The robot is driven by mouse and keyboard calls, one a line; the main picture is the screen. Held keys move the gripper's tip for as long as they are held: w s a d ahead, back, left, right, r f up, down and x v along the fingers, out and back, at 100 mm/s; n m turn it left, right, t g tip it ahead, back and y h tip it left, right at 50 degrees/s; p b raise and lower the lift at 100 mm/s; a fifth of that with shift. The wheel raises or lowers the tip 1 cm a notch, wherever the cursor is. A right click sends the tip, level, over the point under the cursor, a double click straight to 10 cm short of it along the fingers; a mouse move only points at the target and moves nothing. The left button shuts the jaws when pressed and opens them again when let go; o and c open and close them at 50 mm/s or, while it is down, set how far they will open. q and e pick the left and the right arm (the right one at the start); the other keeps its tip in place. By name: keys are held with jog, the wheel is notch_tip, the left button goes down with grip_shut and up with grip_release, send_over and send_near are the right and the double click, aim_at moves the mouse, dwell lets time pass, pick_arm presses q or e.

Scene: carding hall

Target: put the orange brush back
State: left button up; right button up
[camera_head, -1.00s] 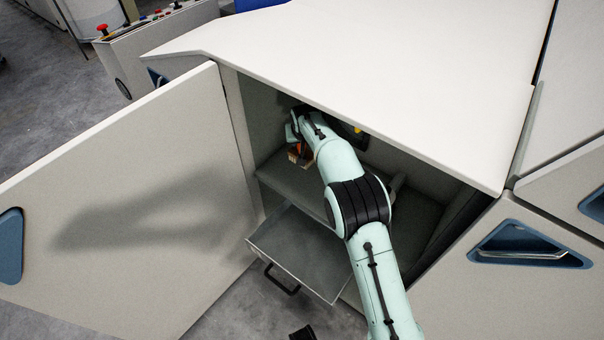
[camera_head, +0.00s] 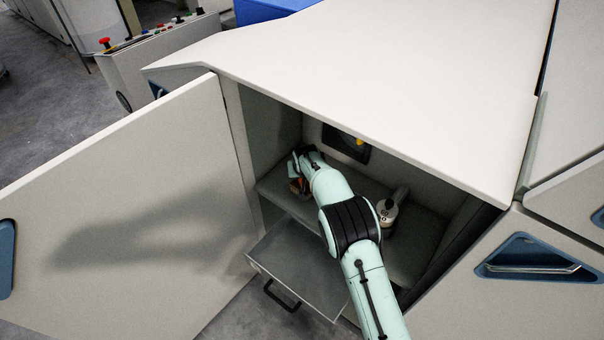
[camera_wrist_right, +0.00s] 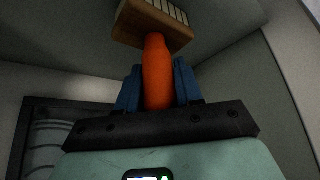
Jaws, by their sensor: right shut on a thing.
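The orange brush has a smooth orange handle (camera_wrist_right: 157,70) and a wooden head with pale bristles (camera_wrist_right: 155,22). My right gripper (camera_wrist_right: 158,88) is shut on the handle, its blue fingers on either side, and the head sticks out beyond them. In the head view the right arm reaches into an open cabinet. The brush (camera_head: 297,187) shows there only as a small orange and brown patch, mostly hidden by my wrist, at the left above the shelf (camera_head: 275,190). I cannot tell whether it touches the shelf. My left gripper is not in view.
A pale round container (camera_head: 387,212) stands on the shelf right of my arm. A grey drawer (camera_head: 300,262) is pulled out below. The cabinet door (camera_head: 130,190) stands open at left, and the pale top (camera_head: 370,75) overhangs.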

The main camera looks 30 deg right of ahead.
jog(key=shift+f, duration=0.15)
jog(key=o, duration=1)
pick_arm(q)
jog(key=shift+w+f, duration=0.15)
pick_arm(e)
jog(key=shift+r, duration=0.35)
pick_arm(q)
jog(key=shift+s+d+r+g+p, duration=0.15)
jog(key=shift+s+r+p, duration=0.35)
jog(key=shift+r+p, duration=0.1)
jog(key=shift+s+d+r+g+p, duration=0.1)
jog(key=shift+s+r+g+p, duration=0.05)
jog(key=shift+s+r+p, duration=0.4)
pick_arm(e)
jog(key=v, duration=1.1)
jog(key=shift+s+r, duration=0.2)
jog(key=shift+r, duration=0.1)
